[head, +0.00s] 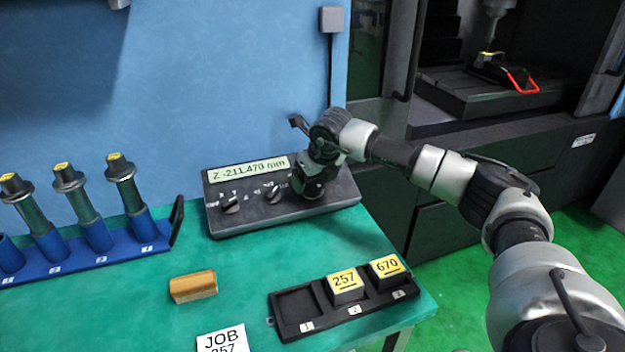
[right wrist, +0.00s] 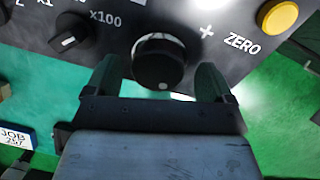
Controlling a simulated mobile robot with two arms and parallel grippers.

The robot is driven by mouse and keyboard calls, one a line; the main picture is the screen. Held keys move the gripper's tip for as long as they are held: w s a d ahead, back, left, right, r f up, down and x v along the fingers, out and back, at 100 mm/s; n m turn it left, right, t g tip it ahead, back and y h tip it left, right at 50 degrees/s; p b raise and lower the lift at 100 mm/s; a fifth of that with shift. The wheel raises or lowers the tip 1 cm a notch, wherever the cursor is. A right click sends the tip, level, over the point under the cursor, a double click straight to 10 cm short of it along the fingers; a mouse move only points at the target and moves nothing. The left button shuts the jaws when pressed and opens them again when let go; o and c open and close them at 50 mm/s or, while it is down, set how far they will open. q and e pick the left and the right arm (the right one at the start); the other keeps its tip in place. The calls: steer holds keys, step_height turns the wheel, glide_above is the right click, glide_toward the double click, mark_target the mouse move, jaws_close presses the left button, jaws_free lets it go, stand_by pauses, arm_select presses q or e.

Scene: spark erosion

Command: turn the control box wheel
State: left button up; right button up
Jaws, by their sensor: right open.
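The control box (head: 240,218) is a dark grey panel on the green table, with a display reading Z -211.470 mm. Two small knobs, a left one (head: 231,204) and a right one (head: 273,194), show on its face. My right gripper (head: 312,190) is over the right part of the box and hides the wheel in the head view. In the right wrist view the wheel (right wrist: 159,62) is a round black knob with a pale dot. The open fingers of my right gripper (right wrist: 158,82) stand on either side of it. I cannot tell whether they touch it. My left gripper is not in view.
A yellow button (right wrist: 279,16) and ZERO label lie near the wheel. On the table are a blue rack (head: 120,238) with tool holders, a wooden block (head: 193,286), a JOB card (head: 222,340) and a black tray (head: 292,330) with blocks 257 and 670.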

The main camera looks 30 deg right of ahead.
steer(key=shift+w+f, duration=0.25)
steer(key=shift+f, duration=0.4)
steer(key=c, duration=0.8)
steer(key=shift+f+m+b, duration=0.2)
steer(key=shift+m+b, duration=0.35)
steer(key=shift+m, duration=0.15)
steer(key=m+b, duration=0.1)
steer(key=m, duration=0.1)
steer(key=shift+r+m, duration=0.15)
steer(key=shift+m, duration=0.25)
steer(key=o, duration=0.8)
steer(key=shift+a+r, duration=0.1)
steer(key=shift+a, duration=0.05)
